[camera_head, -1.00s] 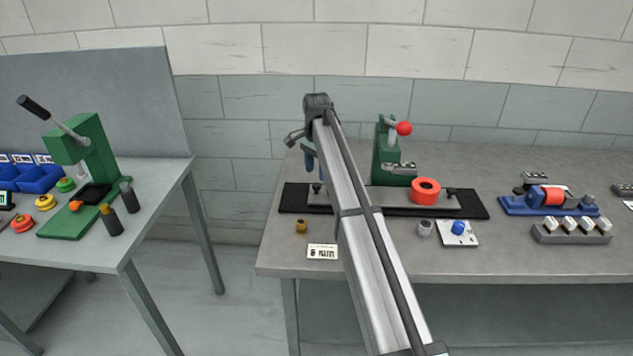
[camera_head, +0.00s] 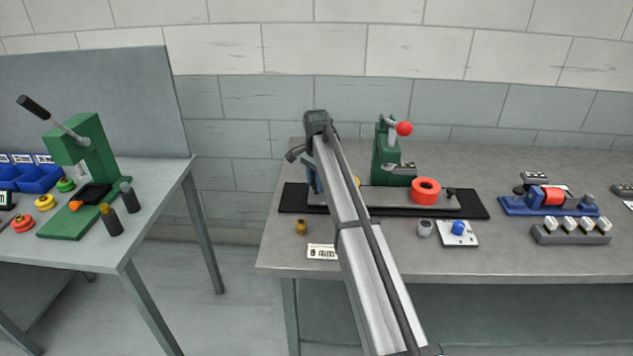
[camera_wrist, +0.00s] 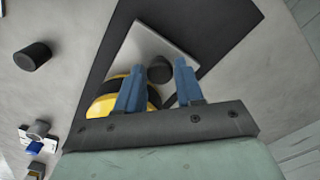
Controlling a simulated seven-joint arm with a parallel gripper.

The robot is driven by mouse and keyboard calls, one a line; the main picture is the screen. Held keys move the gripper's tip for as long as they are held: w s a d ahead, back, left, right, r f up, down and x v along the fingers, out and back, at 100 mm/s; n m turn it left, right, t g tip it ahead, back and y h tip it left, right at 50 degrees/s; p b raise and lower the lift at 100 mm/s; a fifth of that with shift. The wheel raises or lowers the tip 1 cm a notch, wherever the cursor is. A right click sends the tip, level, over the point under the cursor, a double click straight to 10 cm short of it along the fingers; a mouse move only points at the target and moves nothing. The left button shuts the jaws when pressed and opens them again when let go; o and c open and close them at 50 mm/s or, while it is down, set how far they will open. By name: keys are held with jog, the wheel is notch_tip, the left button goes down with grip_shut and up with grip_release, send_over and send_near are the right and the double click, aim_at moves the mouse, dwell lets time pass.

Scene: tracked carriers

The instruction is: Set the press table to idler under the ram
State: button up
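The press table is a grey sliding plate (camera_head: 390,205) on a black base (camera_head: 478,210), in front of the green press (camera_head: 385,165) with a red ball lever. An orange-red ring-shaped part (camera_head: 426,190) sits on the plate right of the press. A yellow part (camera_head: 357,181) shows behind my arm; it is yellow and black in the wrist view (camera_wrist: 100,106). A black knob (camera_wrist: 160,69) stands at the plate's left end. My gripper (camera_wrist: 160,68) is open, its blue fingers either side of the knob with gaps. I cannot tell which part is the idler.
A second black knob (camera_head: 451,192) stands at the plate's right end. A blue fixture (camera_head: 548,202) stands right.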

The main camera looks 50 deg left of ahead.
grip_shut()
jog(key=w+d, duration=0.6)
jog(key=shift+w+d, duration=0.2)
dwell(0.3)
jog(key=shift+o, duration=2.1)
grip_release()
jog(key=shift+r, duration=0.1)
notch_tip(320, 180, up, 14)
jog(key=shift+f, duration=0.2)
